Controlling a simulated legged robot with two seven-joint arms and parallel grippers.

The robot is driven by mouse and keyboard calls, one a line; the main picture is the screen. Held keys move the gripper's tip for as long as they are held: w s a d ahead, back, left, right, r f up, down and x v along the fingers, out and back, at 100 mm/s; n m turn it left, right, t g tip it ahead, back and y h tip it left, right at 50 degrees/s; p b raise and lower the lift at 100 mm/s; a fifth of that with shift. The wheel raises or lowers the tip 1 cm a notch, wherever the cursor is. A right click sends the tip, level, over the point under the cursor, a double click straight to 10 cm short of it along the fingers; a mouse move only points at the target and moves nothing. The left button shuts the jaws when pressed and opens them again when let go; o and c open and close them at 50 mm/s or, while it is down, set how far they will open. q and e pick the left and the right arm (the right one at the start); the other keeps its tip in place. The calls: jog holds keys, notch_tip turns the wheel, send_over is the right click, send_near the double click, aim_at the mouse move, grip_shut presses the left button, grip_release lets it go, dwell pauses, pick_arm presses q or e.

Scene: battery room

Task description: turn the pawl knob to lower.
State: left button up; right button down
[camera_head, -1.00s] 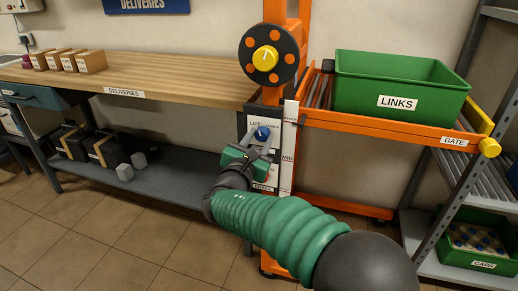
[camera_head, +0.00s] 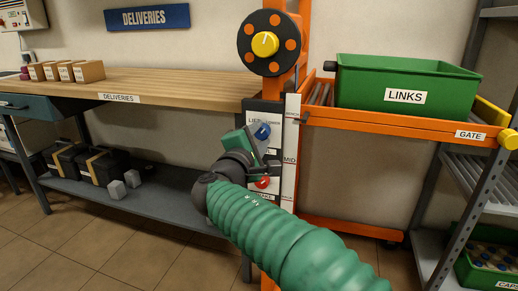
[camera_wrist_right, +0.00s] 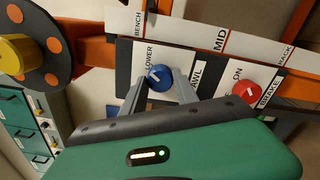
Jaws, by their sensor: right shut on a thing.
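The blue pawl knob (camera_head: 262,131) sits on the upright panel (camera_head: 256,108) of the orange stand. In the right wrist view the blue knob (camera_wrist_right: 159,77) lies between the two grey fingertips, under the word LOWER and beside a partly covered PAWL label. My right gripper (camera_head: 264,139) is shut on it, its green body rolled to the left of the panel. The right gripper's fingers also show in the right wrist view (camera_wrist_right: 158,88). The white mark on the knob is small, and its exact direction is hard to tell. My left gripper is out of view.
A red brake knob (camera_head: 263,182) sits below the pawl knob. A black handwheel (camera_head: 250,58) with a yellow hub is above. A green LINKS bin (camera_head: 365,96) stands on the orange rack at right. The wooden bench (camera_head: 180,88) is at left.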

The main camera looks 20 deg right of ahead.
jog(key=shift+a+f+m+b, duration=0.15)
jog(key=shift+f+m+b, duration=0.15)
jog(key=shift+m+b, duration=0.6)
jog(key=shift+r, duration=0.1)
jog(key=c, duration=0.9)
grip_release()
jog(key=shift+w, duration=0.2)
jog(key=shift+c, duration=0.2)
jog(key=shift+s, duration=0.1)
